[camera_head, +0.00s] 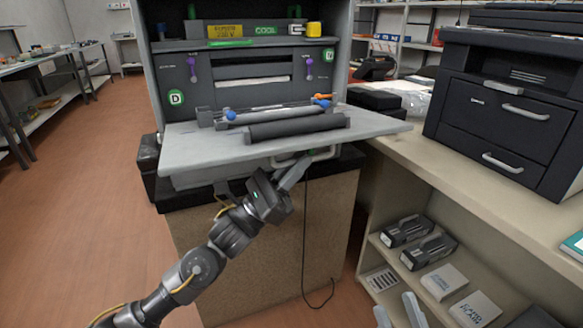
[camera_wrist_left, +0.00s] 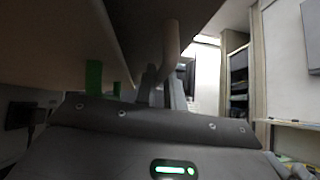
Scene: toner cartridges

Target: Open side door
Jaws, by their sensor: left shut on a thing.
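The printer's side door (camera_head: 380,128) is a light grey panel, folded down and lying about level in front of the open printer (camera_head: 245,70). Its pale handle (camera_head: 325,154) is a bar under the front edge. My left gripper (camera_head: 300,168) is at the handle's left part, shut on it. In the left wrist view the handle (camera_wrist_left: 172,38) rises from between my left fingers (camera_wrist_left: 162,88), under the dark panel. The exact grip is partly hidden. My right gripper (camera_head: 397,312) shows only as two grey fingertips, apart and empty, at the bottom edge.
A dark roller unit (camera_head: 298,125) lies on the lowered door. A beige counter (camera_head: 445,160) with a dark drawer printer (camera_head: 510,100) stands at right; its shelf below holds cartridges (camera_head: 428,252) and boxes. A cable hangs before the brown cabinet (camera_head: 260,255). The left floor is clear.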

